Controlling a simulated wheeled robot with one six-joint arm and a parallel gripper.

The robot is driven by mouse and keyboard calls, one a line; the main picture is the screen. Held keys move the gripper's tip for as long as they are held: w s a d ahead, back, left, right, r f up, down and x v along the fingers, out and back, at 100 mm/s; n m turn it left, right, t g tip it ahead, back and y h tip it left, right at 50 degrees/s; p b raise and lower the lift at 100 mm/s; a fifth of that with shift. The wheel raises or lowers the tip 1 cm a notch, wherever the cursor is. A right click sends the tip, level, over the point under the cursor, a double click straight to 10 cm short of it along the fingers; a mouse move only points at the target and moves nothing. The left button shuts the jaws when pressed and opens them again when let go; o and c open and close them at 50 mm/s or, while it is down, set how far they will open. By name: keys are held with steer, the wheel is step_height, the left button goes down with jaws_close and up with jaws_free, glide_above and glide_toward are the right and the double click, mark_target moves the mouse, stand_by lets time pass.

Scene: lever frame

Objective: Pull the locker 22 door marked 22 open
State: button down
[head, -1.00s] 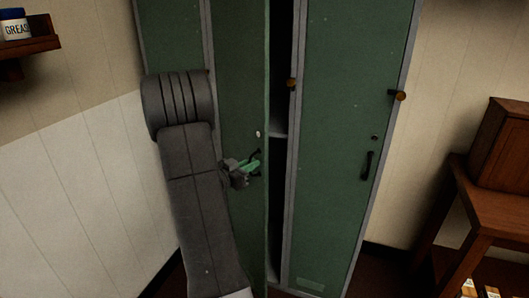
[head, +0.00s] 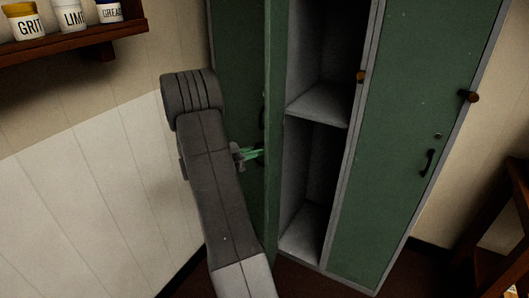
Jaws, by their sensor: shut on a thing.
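The green locker door (head: 274,100) stands open, swung out to the left and seen nearly edge-on. No number 22 can be read on it. Behind it the locker's grey interior (head: 318,165) shows, with a shelf (head: 318,110) across it. My grey arm stands in front, left of the door, and covers part of the left locker.
The right locker door (head: 405,130) is closed, with a black handle (head: 428,162). A wooden wall shelf (head: 75,42) with labelled jars is at upper left. Wooden furniture (head: 500,235) stands at lower right. A pale wall is close to my arm's left.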

steer(key=shift+w+a, duration=0.45)
steer(key=shift+a, duration=0.35)
steer(key=c, duration=1.5)
jaws_free()
steer(key=shift+c, duration=0.2)
steer(key=v, duration=1.3)
steer(key=shift+s+a+b, duration=0.25)
steer(key=shift+a+b, duration=0.05)
steer(key=shift+b, duration=0.1)
steer(key=shift+d, duration=0.1)
